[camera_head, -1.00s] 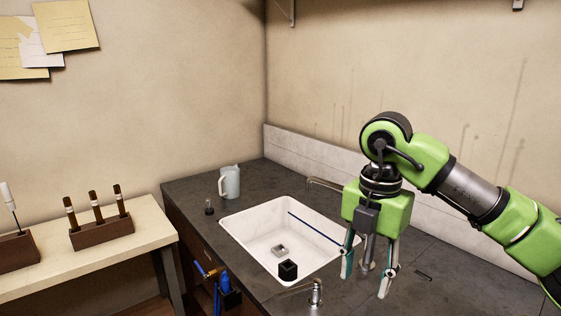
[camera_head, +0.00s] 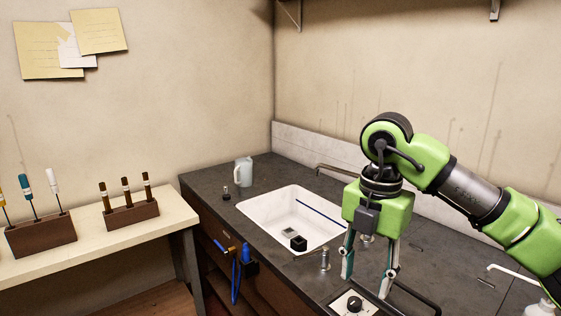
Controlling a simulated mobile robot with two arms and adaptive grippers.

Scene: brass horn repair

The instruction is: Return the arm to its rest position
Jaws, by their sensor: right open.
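My right arm comes in from the right edge. Its green gripper (camera_head: 366,284) hangs fingers down over the dark counter (camera_head: 440,262), in front of and to the right of the sink. The two fingers are apart with nothing between them. I cannot tell how high the fingertips are above the counter. My left gripper is not in view.
A white sink (camera_head: 275,212) holds a small black block (camera_head: 299,243) and a blue rod (camera_head: 322,217). A pitcher (camera_head: 244,171) stands behind it. A knob panel (camera_head: 353,304) lies near the gripper. Tool racks (camera_head: 131,215) stand on the left bench (camera_head: 90,249).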

